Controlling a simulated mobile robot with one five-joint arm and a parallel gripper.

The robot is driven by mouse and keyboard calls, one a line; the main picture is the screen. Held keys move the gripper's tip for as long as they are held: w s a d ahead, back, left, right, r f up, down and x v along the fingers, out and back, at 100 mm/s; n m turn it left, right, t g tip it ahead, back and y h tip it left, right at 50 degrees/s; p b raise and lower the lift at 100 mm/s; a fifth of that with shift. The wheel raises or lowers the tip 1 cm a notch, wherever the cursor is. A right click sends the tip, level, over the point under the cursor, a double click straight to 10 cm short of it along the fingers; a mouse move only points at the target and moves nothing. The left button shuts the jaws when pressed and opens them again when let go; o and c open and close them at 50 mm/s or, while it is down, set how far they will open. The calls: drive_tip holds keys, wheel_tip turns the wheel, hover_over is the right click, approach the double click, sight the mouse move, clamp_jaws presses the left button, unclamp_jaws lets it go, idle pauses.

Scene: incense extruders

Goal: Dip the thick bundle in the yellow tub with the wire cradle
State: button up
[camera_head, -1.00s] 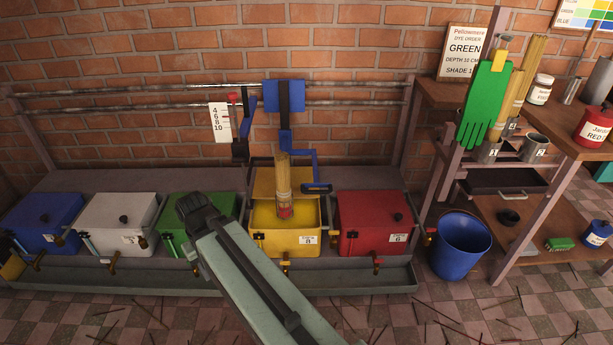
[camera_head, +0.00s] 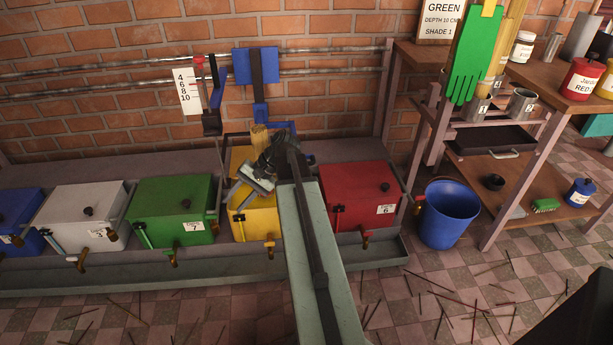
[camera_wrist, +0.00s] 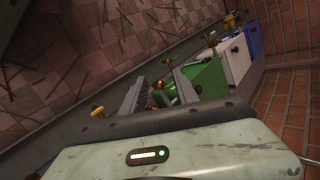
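The yellow tub (camera_head: 262,224) stands between the green and red tubs, partly behind my arm. Its raised yellow lid (camera_head: 238,156) shows behind it. The thick straw-coloured bundle (camera_head: 260,134) shows only its top; my wrist hides the rest. A blue bracket (camera_head: 260,108) on the rail comes down beside the bundle. I cannot make out the wire cradle. My gripper (camera_head: 243,193) is in front of and over the tub, apart from the bundle's visible top. In the wrist view its two fingers (camera_wrist: 158,92) are spread with nothing between them.
The green tub (camera_head: 172,200) and red tub (camera_head: 357,188) flank the yellow one. Brass taps stick out over the grey trough (camera_head: 215,265). A depth scale (camera_head: 187,90) hangs at the rail. A blue bucket (camera_head: 447,215) and a shelf stand right. Sticks litter the floor.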

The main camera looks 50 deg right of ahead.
drive_tip(key=s+d+r+m+t+b, duration=0.2)
drive_tip(key=s+d+m+t, duration=0.15)
drive_tip(key=d, duration=0.55)
drive_tip(key=s+d+r+m+t+b, duration=0.1)
drive_tip(key=s+d+m+t+b, duration=0.3)
drive_tip(key=d, duration=0.6)
drive_tip(key=s+d+r+t+p, duration=0.1)
drive_tip(key=s+d+r+t, duration=0.1)
drive_tip(key=s+d, duration=0.5)
drive_tip(key=w, duration=0.2)
drive_tip(key=w+a+f+b, duration=0.1)
drive_tip(key=w, duration=0.2)
drive_tip(key=w+a+b, duration=0.1)
drive_tip(key=w, duration=0.2)
drive_tip(key=shift+w+f, duration=0.25)
clamp_jaws()
drive_tip(key=shift+d, duration=0.1)
